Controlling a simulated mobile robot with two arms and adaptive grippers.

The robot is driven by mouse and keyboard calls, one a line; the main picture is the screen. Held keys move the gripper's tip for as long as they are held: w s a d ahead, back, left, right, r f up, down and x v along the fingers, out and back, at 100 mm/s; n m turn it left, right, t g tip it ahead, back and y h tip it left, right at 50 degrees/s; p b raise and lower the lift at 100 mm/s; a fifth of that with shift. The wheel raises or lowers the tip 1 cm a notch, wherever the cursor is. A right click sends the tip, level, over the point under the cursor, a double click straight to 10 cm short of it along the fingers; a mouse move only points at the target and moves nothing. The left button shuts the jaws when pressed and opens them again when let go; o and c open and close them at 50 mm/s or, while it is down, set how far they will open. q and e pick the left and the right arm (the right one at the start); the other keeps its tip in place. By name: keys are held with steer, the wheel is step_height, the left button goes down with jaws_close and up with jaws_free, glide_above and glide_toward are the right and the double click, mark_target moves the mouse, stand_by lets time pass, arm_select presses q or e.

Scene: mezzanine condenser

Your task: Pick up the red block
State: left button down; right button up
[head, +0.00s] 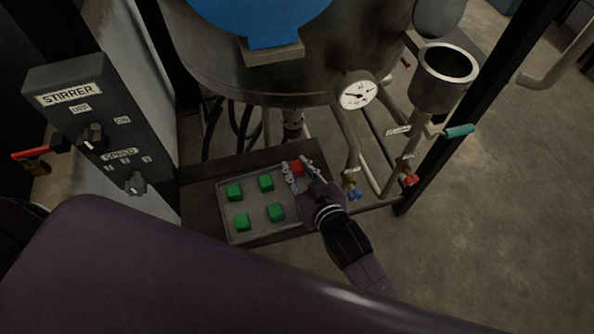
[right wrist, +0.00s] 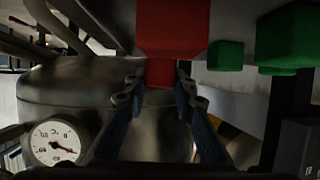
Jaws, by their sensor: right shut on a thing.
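The red block (head: 297,168) is at the far right corner of the grey tray (head: 233,234), between the fingers of my right gripper (head: 299,172). The gripper is shut on it. In the right wrist view, the red block (right wrist: 172,27) fills the top middle, and its darker lower part lies between the two fingertips (right wrist: 160,82). I cannot tell whether the block touches the tray or is held above it. My left gripper is out of view.
Several green blocks (head: 266,182) sit in the tray. A steel vessel (head: 300,75) with a dial gauge (head: 357,90) stands behind. Pipes with valves (head: 410,180) rise at the right, and a stirrer control box (head: 95,120) stands left.

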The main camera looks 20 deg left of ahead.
mark_target(297, 168)
step_height(297, 168, up, 18)
steer(key=shift+f, duration=0.15)
stand_by(0.9)
